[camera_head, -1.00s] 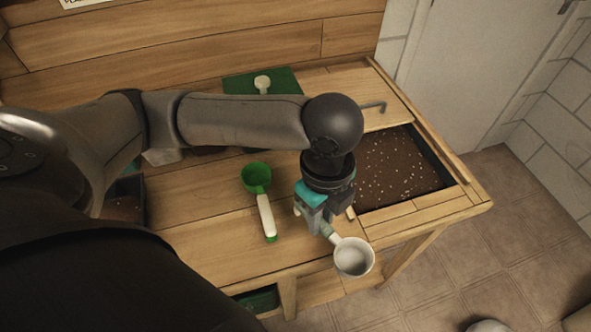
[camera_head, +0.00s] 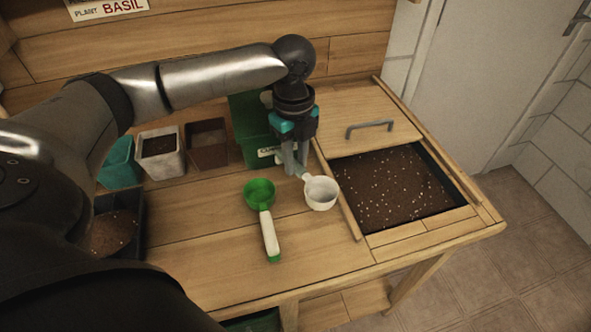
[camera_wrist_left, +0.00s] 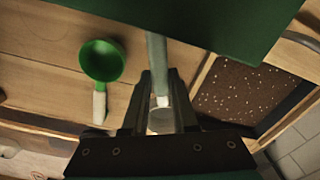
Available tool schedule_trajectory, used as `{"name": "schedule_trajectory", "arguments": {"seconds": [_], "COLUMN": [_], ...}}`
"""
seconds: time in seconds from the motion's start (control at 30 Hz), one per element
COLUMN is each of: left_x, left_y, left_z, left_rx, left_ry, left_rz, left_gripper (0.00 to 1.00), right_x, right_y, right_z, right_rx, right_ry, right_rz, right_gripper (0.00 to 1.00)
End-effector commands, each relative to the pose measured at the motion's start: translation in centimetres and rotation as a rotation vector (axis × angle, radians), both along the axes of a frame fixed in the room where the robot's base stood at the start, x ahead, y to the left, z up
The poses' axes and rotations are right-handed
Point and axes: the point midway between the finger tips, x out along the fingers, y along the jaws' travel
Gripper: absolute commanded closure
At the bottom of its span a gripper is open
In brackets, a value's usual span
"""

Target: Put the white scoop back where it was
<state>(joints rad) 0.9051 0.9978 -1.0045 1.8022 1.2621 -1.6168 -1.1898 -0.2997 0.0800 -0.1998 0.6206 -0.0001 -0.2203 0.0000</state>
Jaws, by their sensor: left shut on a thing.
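The white scoop (camera_head: 321,192) has a round cup and a short handle. My left gripper (camera_head: 296,170) is shut on its handle and holds it over the bench, left of the soil bin. In the left wrist view the gripper (camera_wrist_left: 162,100) points at the scoop, which is mostly hidden between the fingers. A green scoop (camera_head: 259,194) with a white handle lies on the bench to the left; it also shows in the left wrist view (camera_wrist_left: 102,61). My right gripper is not in view.
A green box (camera_head: 249,140) with a label stands behind the gripper. Several pots, including a brown pot (camera_head: 207,143) and a white pot (camera_head: 161,154), stand to its left. The soil bin (camera_head: 390,190) is at the right. The front bench boards are clear.

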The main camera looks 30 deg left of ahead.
Motion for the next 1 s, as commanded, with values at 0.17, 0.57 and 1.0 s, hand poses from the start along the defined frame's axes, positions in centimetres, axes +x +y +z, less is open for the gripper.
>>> {"name": "schedule_trajectory", "arguments": {"seconds": [0.17,0.57,1.0], "left_x": [-0.1,-0.1,-0.1], "left_y": [-0.1,-0.1,-0.1], "left_z": [-2.8,-3.2,-3.2], "left_rx": [0.001,0.002,0.002], "left_ry": [0.004,0.002,0.002], "left_rz": [-0.002,-0.001,-0.001], "left_gripper": [1.00,0.73,0.44], "right_x": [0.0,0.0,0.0], "right_y": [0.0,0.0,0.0], "right_z": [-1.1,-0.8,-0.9], "right_rx": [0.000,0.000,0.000], "right_ry": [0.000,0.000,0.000], "right_rz": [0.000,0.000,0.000], "right_gripper": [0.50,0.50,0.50]}}
